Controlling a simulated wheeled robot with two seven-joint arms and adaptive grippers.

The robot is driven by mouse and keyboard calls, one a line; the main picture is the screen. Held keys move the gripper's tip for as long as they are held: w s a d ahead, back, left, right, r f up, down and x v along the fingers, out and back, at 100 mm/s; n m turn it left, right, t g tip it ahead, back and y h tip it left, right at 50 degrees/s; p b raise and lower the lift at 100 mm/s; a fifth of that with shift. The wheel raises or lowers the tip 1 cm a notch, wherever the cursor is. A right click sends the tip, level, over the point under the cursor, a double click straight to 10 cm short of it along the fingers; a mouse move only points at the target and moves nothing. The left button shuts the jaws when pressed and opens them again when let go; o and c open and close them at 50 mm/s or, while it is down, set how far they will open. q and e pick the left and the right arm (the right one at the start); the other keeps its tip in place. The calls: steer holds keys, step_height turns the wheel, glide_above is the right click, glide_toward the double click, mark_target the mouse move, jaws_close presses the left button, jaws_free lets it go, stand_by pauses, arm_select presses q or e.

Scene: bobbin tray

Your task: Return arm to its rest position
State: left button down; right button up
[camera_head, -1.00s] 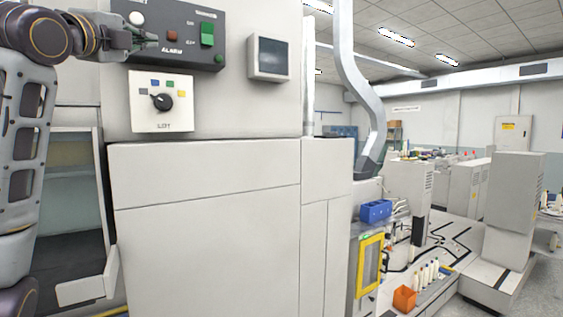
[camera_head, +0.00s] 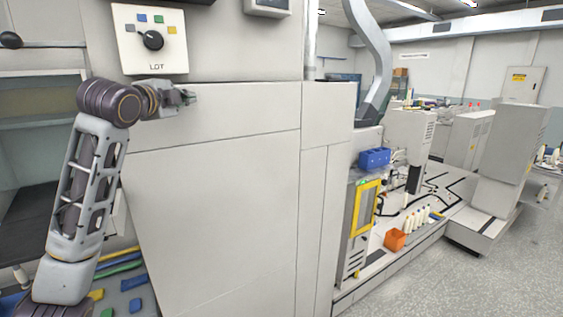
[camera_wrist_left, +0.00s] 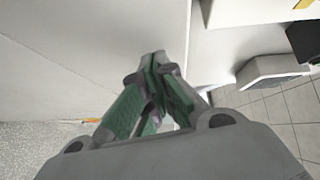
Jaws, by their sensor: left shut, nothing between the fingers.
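My left gripper (camera_head: 186,96) is in the head view, at the end of my left arm, which comes in from the left. It is in front of the pale machine cabinet, just below the panel with the dark knob (camera_head: 153,40). In the left wrist view its green-padded fingers (camera_wrist_left: 156,72) are closed together with nothing between them. I cannot tell whether it touches the cabinet. My right gripper is in neither view.
The large pale cabinet (camera_head: 230,180) fills the middle. An open shelf bay (camera_head: 40,150) is at the left. At the right are a blue bin (camera_head: 374,158), a yellow frame (camera_head: 364,208) and an orange box (camera_head: 394,239). Grey floor (camera_head: 490,285) is clear at the lower right.

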arm_select(q)
steer(key=s+d+f+n+g, duration=0.1)
steer(key=s+f+n+g, duration=0.15)
steer(key=f, duration=1.05)
steer(key=s+d+f+n+g+y, duration=0.1)
steer(key=s+d+f+n+g, duration=0.15)
steer(key=f, duration=1.15)
steer(key=s+d+f+n+g, duration=0.1)
steer(key=s+f+n+g, duration=0.15)
steer(key=f, duration=1.05)
steer(key=s+a+f+n+g+y, duration=0.1)
steer(key=s+f+n+g, duration=0.25)
steer(key=s+f, duration=1)
steer(key=s+f+n+g, duration=0.2)
steer(key=s+f+n, duration=0.3)
steer(key=s+f, duration=0.8)
steer(key=s+f+g+b, duration=0.1)
steer(key=s+f, duration=0.2)
steer(key=f, duration=1.3)
steer(key=s+f+g+b, duration=0.1)
steer(key=s+f, duration=0.3)
steer(key=f, duration=1.2)
steer(key=s+a+f, duration=0.2)
steer(key=s+f, duration=0.8)
steer(key=s+a+f+g, duration=0.1)
steer(key=s+a+f, duration=0.1)
steer(key=s+f, duration=0.8)
steer(key=shift+s+a+f+b, duration=0.25)
steer(key=shift+s+b, duration=0.15)
steer(key=shift+s, duration=0.3)
